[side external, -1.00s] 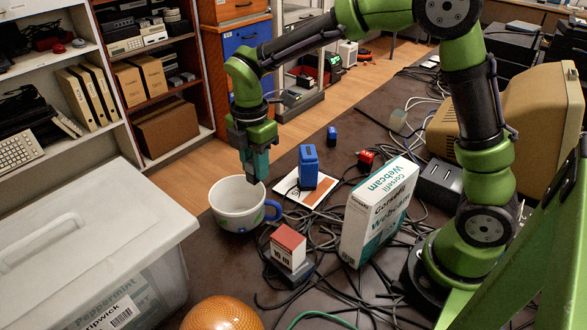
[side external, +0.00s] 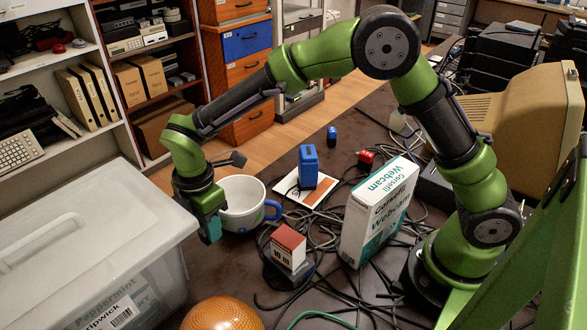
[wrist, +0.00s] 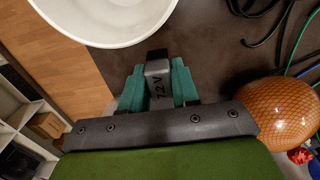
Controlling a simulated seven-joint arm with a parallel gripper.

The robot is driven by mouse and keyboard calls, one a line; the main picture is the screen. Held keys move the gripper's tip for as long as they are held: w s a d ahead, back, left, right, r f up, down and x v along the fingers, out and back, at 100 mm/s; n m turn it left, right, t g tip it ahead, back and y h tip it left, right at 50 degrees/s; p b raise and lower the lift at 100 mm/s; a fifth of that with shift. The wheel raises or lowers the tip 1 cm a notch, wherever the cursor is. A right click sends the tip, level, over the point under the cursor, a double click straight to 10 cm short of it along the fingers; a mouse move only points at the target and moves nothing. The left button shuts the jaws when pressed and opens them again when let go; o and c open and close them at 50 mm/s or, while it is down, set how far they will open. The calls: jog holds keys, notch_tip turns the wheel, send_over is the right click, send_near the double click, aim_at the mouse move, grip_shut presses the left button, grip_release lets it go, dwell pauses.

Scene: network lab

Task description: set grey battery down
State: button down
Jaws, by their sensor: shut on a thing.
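The grey battery (wrist: 158,88), marked "12 V" and with a black end, sits between the teal fingers of my gripper (wrist: 157,80) in the wrist view. My gripper is shut on it. In the side external view my gripper (side external: 211,230) points down at the left of the white mug, close to the grey bin's edge. The battery cannot be made out there. I cannot tell for sure whether it touches the dark tabletop (side external: 205,275).
The white mug (side external: 240,205) with a blue handle stands right beside my gripper. A lidded bin (side external: 80,240) is at the left, an orange ball (side external: 222,315) in front. Right lie a red-and-white block (side external: 288,248), cables and a webcam box (side external: 378,212). Bare tabletop lies between bin and ball.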

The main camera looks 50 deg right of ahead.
notch_tip(320, 180, down, 5)
jog(key=shift+r, duration=0.2)
jog(key=shift+a+f, duration=0.2)
jog(key=shift+f, duration=0.1)
jog(key=c, duration=0.8)
grip_release()
jog(key=shift+c, duration=0.2)
